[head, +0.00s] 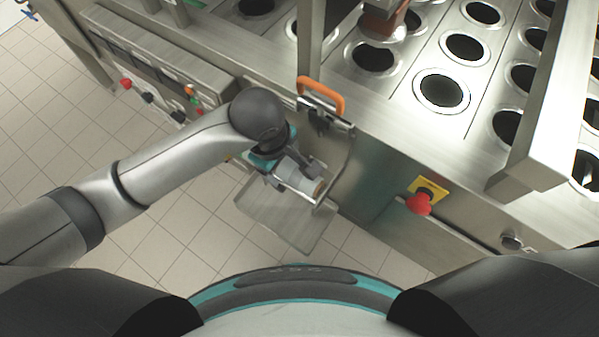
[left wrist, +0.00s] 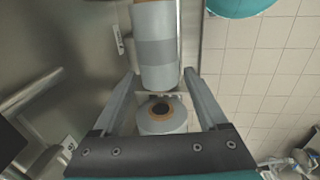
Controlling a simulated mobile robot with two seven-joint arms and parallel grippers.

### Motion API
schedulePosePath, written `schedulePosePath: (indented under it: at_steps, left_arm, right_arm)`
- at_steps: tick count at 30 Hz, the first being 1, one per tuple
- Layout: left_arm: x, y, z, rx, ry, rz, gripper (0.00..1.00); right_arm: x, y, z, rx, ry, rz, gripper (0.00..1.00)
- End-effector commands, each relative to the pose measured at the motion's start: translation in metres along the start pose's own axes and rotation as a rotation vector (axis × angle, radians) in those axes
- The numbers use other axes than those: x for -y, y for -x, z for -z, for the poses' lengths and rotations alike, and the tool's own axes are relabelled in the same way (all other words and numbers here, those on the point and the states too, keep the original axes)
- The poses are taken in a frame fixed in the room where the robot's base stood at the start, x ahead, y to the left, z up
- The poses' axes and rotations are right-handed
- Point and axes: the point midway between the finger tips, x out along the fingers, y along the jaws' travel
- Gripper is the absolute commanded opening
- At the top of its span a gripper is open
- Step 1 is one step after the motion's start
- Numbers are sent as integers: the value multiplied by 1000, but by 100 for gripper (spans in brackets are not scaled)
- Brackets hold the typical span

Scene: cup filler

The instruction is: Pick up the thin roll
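A pale grey-white roll (head: 297,174) with a brownish end lies on a small metal holder (head: 305,193) at the side of the machine. A second, shorter-looking roll end (left wrist: 163,120) with a dark core hole shows between my fingers. I cannot tell which one is the thin roll. My left gripper (head: 293,176) is at the roll, its fingers apart on either side; it also shows in the left wrist view (left wrist: 160,75). Contact cannot be made out. My right gripper is not in view.
An orange handle (head: 321,95) stands just above the holder. A red knob on a yellow plate (head: 418,203) sticks out to the right. A see-through panel (head: 285,215) hangs below. The machine's hole plates (head: 425,115) lie behind; tiled floor (head: 120,240) is clear at left.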

Motion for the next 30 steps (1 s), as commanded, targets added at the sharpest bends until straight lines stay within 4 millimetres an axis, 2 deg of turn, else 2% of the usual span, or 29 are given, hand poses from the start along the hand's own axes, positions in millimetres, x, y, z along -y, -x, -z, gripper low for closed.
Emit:
schedulePosePath:
  at_steps: [2,19,27,30]
  left_arm:
    - [0,0,0,0,0,0,66]
    - [0,0,0,0,0,0,2]
    - [0,1,0,0,0,-1,0]
    - [-2,8,0,0,0,-3,0]
  right_arm:
    - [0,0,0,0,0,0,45]
    - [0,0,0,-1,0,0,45]
    - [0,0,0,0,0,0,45]
    - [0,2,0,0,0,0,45]
